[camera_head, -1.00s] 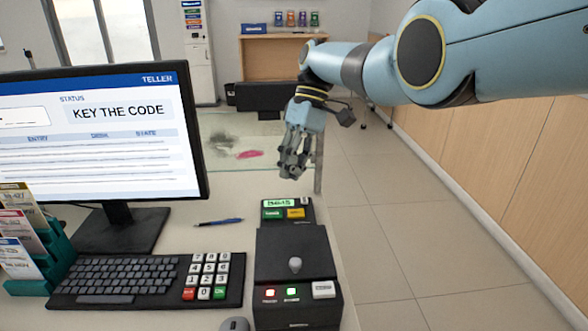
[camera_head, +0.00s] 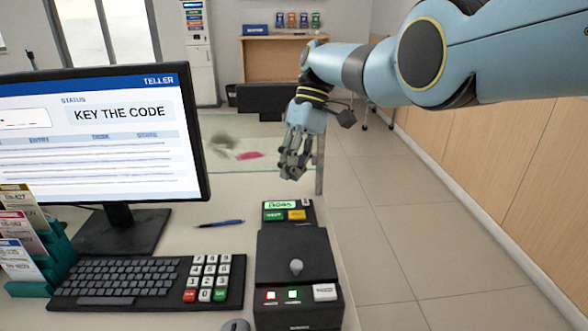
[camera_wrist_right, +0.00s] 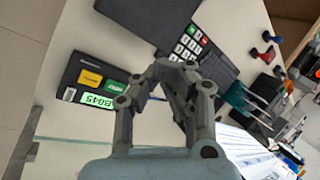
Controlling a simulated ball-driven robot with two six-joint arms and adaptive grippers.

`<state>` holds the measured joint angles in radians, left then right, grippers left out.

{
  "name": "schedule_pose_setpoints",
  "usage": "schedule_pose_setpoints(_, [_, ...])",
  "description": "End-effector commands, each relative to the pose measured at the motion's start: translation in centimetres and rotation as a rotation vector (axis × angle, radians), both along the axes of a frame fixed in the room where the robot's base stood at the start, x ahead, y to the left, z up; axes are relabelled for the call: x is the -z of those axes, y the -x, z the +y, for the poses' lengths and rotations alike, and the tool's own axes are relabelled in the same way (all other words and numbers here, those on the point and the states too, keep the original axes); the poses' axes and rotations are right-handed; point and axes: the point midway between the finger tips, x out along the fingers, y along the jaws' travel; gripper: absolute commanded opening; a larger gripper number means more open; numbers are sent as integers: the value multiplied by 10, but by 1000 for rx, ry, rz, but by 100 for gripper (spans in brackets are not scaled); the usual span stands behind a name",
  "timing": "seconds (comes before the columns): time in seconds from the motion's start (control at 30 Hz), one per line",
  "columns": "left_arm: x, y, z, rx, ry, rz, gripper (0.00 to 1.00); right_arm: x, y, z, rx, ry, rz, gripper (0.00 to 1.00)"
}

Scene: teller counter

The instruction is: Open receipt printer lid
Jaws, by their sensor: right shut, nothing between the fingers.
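The receipt printer (camera_head: 297,258) is a black box near the front right edge of the counter in the head view. In the right wrist view the printer (camera_wrist_right: 150,18) shows in part at the top. My right gripper (camera_head: 293,172) is shut and empty, raised above the counter's far right part, beyond the printer and apart from it. Its fingers also show in the right wrist view (camera_wrist_right: 172,68). My left gripper is not in view.
A small device with a green display (camera_head: 287,211) stands just behind the printer. A keyboard (camera_head: 125,278) with a keypad, a blue pen (camera_head: 220,223), a monitor (camera_head: 95,130) and a card rack (camera_head: 55,258) stand to the left. The counter's right edge is close by.

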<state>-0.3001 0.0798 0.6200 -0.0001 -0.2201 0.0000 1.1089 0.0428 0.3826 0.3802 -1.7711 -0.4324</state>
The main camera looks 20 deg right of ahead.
Motion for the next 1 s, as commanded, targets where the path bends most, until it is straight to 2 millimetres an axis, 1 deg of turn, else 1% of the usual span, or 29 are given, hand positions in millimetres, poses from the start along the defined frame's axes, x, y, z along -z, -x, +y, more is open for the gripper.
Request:
schedule_pose_setpoints(0.03, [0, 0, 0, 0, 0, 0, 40, 0, 0, 0, 0, 0, 0, 2])
schedule_pose_setpoints(0.3, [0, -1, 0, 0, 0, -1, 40, 0, 0, 0, 0, 0, 0, 37])
schedule_pose_setpoints(0.37, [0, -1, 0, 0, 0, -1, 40, 0, 0, 0, 0, 0, 0, 44])
schedule_pose_setpoints(0.83, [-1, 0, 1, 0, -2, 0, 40, 0, 0, 0, 0, 1, -3, 44])
schedule_pose_setpoints(1.0, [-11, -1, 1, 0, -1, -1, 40, -3, 0, 0, 0, 7, -27, 44])
